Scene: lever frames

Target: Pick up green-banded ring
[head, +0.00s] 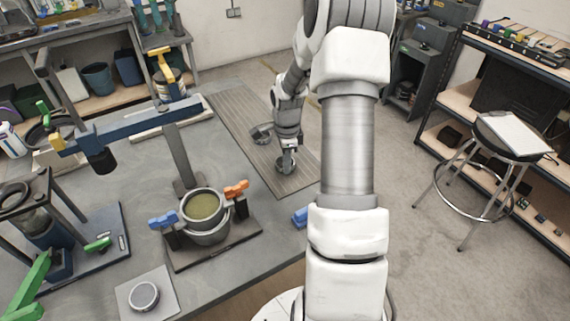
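I cannot make out a green band on any ring in the head view. A small grey ring-shaped piece (262,133) is at my arm's wrist, over the ribbed board (235,120); I cannot tell whether it is part of my arm. A round grey ring or lid (144,296) lies on a square grey plate at the front left. A dark ring (14,195) sits at the far left edge. My gripper (286,168) points down at the ribbed board, right of the bench's middle. Its fingers are too small and dark to tell whether they are open or hold anything.
A pot fixture (203,207) with blue and orange handles stands left of my gripper. A blue lever beam (140,122) on a post rises behind it. A green-handled frame (60,235) stands at left. A stool (510,135) and shelving are at right, across open floor.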

